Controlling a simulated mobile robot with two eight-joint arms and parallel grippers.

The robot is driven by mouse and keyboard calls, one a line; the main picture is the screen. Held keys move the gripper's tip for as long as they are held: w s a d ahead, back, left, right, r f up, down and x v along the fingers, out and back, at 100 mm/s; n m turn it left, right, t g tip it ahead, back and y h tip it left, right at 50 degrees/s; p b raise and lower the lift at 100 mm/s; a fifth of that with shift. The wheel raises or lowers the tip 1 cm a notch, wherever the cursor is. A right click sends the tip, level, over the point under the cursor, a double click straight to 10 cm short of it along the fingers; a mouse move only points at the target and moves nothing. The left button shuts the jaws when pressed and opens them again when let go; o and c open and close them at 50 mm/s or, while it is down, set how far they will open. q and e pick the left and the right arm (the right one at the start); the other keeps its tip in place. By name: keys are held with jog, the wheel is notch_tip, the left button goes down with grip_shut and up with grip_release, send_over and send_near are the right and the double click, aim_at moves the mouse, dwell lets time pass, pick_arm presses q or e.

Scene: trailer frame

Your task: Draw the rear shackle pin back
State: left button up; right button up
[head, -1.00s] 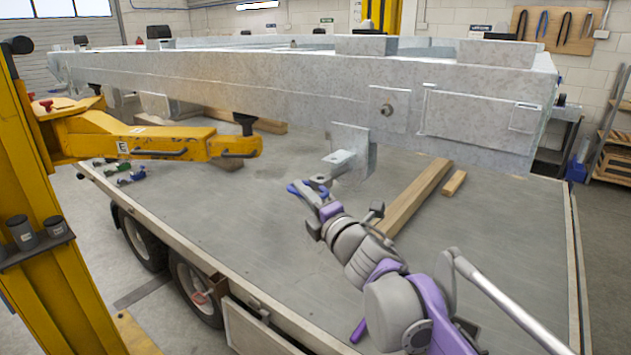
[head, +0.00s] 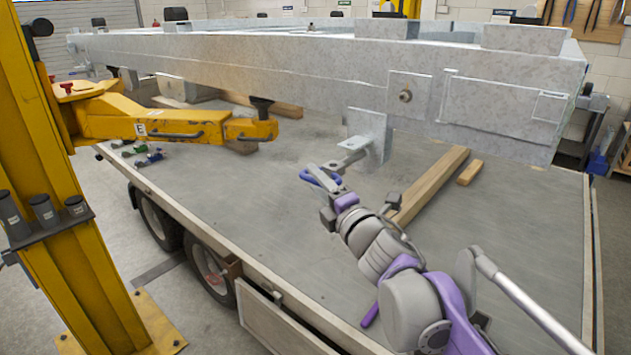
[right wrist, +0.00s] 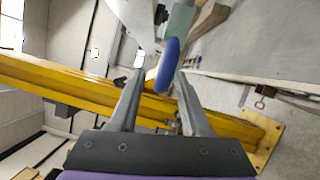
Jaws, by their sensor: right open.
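A blue looped handle (head: 310,177) shows at the near end of a grey pin or bar (head: 345,163) by the bracket (head: 370,133) under the galvanised trailer frame (head: 270,80). My right gripper (head: 332,190) is at this handle, in front of the bracket. In the right wrist view, the two fingers of the gripper (right wrist: 158,74) stand apart, and the blue handle (right wrist: 169,62) shows between and beyond their tips. I cannot tell whether a finger touches it. The gripper partly hides the handle in the head view. My left gripper is not in view.
A yellow lift arm (head: 165,127) reaches under the frame from a yellow post (head: 45,250) at left. Timber (head: 430,185) lies on the grey trailer deck (head: 250,190) right of the bracket. Small coloured shackles (head: 145,155) lie at the deck's left edge.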

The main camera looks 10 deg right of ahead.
jog(key=b+v, duration=0.1)
jog(key=v, duration=0.9)
jog(key=s+d+f+m+g+h, duration=0.2)
jog(key=s+d+f+m+h, duration=0.15)
jog(key=f+m, duration=0.4)
jog(key=s+d+f+m+g+h, duration=0.2)
jog(key=d+f+m+h, duration=0.25)
jog(key=f+m, duration=0.3)
jog(key=s+a+f+m+g+y, duration=0.1)
jog(key=s+a+f+m+g, duration=0.2)
jog(key=s+f, duration=0.4)
jog(key=s+a+f+m+g+y, duration=0.1)
jog(key=s+a+f+m+g, duration=0.2)
jog(key=f, duration=1)
jog(key=s+m+g, duration=0.2)
jog(key=s, duration=0.3)
jog(key=shift+s+f+g+y, duration=0.2)
jog(key=shift+f+g+y, duration=0.15)
jog(key=shift+g+y, duration=0.05)
